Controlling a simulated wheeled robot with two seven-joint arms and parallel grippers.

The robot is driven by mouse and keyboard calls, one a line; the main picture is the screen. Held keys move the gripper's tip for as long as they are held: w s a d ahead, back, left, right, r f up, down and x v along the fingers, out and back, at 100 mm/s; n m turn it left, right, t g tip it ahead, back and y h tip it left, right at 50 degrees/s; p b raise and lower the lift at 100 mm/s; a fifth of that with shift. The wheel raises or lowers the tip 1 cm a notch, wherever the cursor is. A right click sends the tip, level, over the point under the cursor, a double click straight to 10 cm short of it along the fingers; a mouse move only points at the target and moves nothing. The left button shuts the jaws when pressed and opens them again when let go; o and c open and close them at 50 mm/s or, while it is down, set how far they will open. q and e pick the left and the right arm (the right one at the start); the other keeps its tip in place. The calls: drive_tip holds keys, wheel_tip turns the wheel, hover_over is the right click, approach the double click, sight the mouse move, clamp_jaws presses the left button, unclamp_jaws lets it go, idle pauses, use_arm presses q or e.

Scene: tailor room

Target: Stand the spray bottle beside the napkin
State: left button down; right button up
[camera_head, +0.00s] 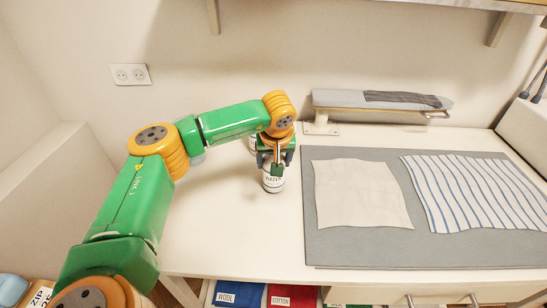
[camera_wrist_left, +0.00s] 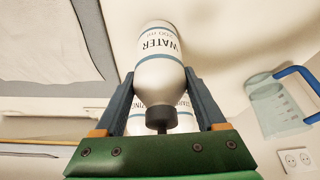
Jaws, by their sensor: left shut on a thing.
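The spray bottle (camera_head: 273,184) is white with a dark cap and a "WATER" label. It is upright at the left of the grey mat, apart from it. My left gripper (camera_head: 275,160) is shut on its upper part from above. The bottle also shows between the fingers in the left wrist view (camera_wrist_left: 160,72). I cannot tell whether its base touches the table. A plain cream cloth (camera_head: 358,194) lies flat on the mat, right of the bottle, and a blue-striped cloth (camera_head: 475,193) lies further right. The cream one looks like the napkin. My right gripper is out of view.
A second white bottle (camera_wrist_left: 185,117) stands close behind the held one. A clear jug with a blue handle (camera_wrist_left: 278,108) is near the wall outlet (camera_head: 130,74). A small ironing board (camera_head: 380,100) stands at the back. The table between bottle and mat (camera_head: 285,235) is clear.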

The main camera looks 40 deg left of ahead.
use_arm(q)
drive_tip(key=shift+f, duration=0.3)
drive_tip(key=shift+f, duration=0.1)
unclamp_jaws()
drive_tip(key=shift+r, duration=0.2)
drive_tip(key=b+v, duration=0.2)
drive_tip(key=v, duration=1)
